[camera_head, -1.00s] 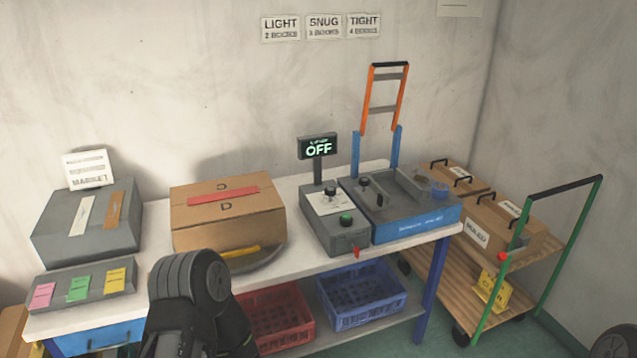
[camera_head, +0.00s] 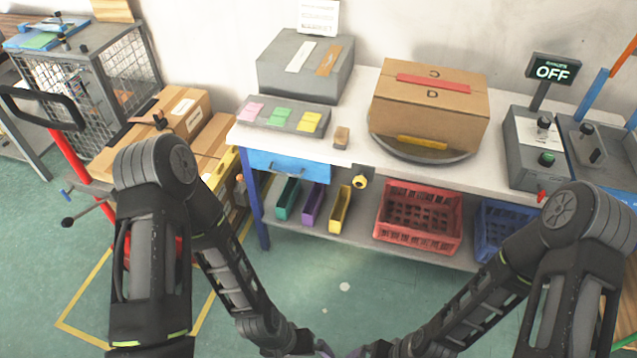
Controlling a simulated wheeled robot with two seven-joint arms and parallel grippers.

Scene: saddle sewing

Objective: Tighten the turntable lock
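The grey round turntable (camera_head: 450,158) lies on the white workbench with a closed cardboard box (camera_head: 432,108) on it. A yellow bar (camera_head: 422,142) shows at the box's lower front. A small yellow knob (camera_head: 360,182) sits on a grey bracket at the bench's front edge, left of the turntable; I cannot tell for sure that it is the lock. Both my arms reach down to the bottom middle, well in front of the bench and apart from the knob. Only slivers of my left gripper (camera_head: 322,348) and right gripper (camera_head: 358,351) show; their fingers are cut off.
A red crate (camera_head: 418,215) and a blue crate (camera_head: 497,230) stand on the lower shelf. A grey box (camera_head: 305,68) and a tray of coloured notes (camera_head: 283,117) are on the bench's left. A cart with cartons stands left. The display (camera_head: 552,70) reads OFF. Green floor in front is clear.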

